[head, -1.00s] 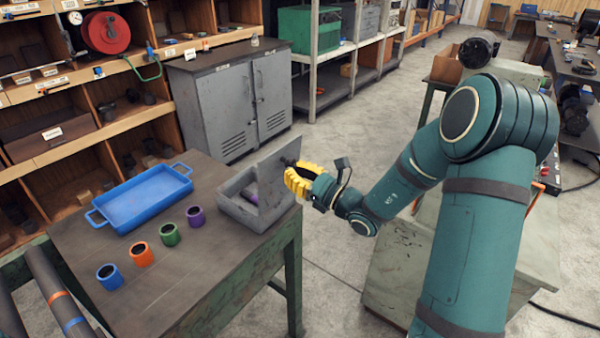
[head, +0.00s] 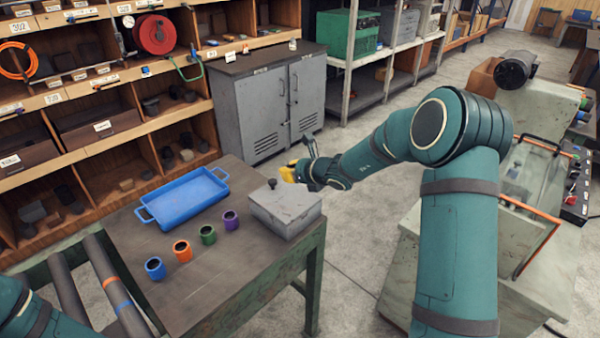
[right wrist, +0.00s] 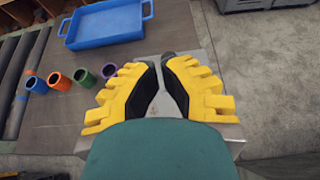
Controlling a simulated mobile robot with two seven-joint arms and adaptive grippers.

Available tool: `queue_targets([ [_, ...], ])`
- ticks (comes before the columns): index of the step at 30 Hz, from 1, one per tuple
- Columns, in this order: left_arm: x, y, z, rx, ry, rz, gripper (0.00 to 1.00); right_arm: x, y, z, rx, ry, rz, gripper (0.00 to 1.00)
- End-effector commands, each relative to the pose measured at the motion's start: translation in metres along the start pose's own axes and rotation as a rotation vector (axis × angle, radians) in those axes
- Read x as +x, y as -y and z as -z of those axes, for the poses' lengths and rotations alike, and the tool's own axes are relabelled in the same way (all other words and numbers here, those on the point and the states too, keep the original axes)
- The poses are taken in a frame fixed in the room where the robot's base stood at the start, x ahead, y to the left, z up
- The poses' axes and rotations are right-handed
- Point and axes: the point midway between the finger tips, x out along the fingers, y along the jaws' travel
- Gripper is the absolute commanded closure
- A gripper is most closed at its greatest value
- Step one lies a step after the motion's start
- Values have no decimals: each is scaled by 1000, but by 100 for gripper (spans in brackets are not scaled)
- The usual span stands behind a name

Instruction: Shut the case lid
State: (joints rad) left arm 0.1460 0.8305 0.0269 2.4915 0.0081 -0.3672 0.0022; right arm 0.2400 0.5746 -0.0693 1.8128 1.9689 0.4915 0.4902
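The grey metal case (head: 285,218) stands on the right end of the bench, near its edge. Its lid (head: 290,199) lies down over the box and looks level, with no gap that I can make out; a dark knob (head: 272,184) stands on it. My right gripper (head: 289,172) is just above and behind the lid in the head view. In the right wrist view the case (right wrist: 158,107) shows below its yellow fingers (right wrist: 159,64), whose tips are nearly together with nothing held. Whether they touch the lid is unclear. My left gripper is out of view.
A blue tray (head: 143,213) lies left of the case on the bench (head: 215,275). Blue (head: 155,268), orange (head: 182,250), green (head: 208,234) and purple (head: 231,219) cups stand in a row in front of it. A grey cabinet (head: 268,105) stands behind.

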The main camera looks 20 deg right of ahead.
Motion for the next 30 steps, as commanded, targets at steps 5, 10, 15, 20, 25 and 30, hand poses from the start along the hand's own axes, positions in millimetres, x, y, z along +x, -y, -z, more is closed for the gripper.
queue_targets([
  [5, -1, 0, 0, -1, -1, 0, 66, 16, 0, -1, 0, 1, -1, 100],
  [10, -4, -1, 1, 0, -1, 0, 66, 28, 1, -1, -1, -57, 1, 100],
  [15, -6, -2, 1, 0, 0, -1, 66, 38, 0, 1, -2, -129, 0, 100],
  [20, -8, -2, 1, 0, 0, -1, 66, 47, 1, 4, 2, -137, 0, 100],
  [25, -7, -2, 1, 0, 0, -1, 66, 60, 1, 9, 2, -137, 0, 100],
  [30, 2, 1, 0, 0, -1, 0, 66, 79, 1, 18, 3, -135, -1, 100],
])
